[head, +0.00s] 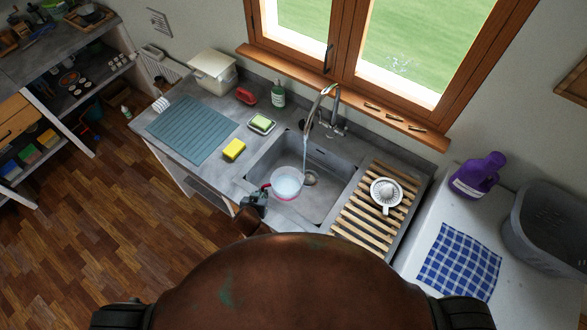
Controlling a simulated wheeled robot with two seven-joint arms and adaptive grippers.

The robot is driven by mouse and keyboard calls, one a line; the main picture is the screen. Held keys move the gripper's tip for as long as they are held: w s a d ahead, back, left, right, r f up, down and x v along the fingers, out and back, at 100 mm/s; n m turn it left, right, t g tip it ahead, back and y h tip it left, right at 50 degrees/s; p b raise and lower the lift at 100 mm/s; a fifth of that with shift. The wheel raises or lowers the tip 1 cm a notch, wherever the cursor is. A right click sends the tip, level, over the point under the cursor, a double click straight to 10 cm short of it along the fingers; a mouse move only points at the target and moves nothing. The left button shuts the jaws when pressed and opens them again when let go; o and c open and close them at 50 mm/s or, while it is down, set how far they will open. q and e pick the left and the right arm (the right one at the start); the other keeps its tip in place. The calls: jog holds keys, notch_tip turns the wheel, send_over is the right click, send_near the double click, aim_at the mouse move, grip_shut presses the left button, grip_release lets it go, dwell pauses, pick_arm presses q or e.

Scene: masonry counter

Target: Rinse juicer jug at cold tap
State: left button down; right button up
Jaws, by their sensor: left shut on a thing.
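The juicer jug (287,183) is a pale, clear bowl with a red handle and a reddish lower edge. It is over the grey sink basin (327,164). My left gripper (264,191) is shut on the jug at its red handle side. The chrome tap (319,103) stands behind the basin, and a pale stream runs from its spout down to the jug's rim area. Whether the water falls inside the jug is hard to tell. The white juicer top (386,192) sits on the wooden slatted rack (367,217) right of the basin. My right gripper is not in view.
A yellow sponge (234,149), a green sponge on a dish (262,124), a green bottle (278,94) and a blue-grey mat (193,130) lie left of the sink. A purple bottle (476,176), checked cloth (459,262) and grey tub (546,232) are on the right.

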pick_arm(q)
jog(key=p+v, duration=0.2)
jog(key=shift+s+a+r, duration=0.15)
jog(key=shift+a+r, duration=0.1)
jog(key=shift+a, duration=0.05)
jog(key=shift+s+a, duration=0.15)
jog(key=shift+s, duration=0.1)
jog(key=shift+s+a+r, duration=0.2)
jog(key=shift+s+r, duration=0.2)
jog(key=shift+r, duration=0.05)
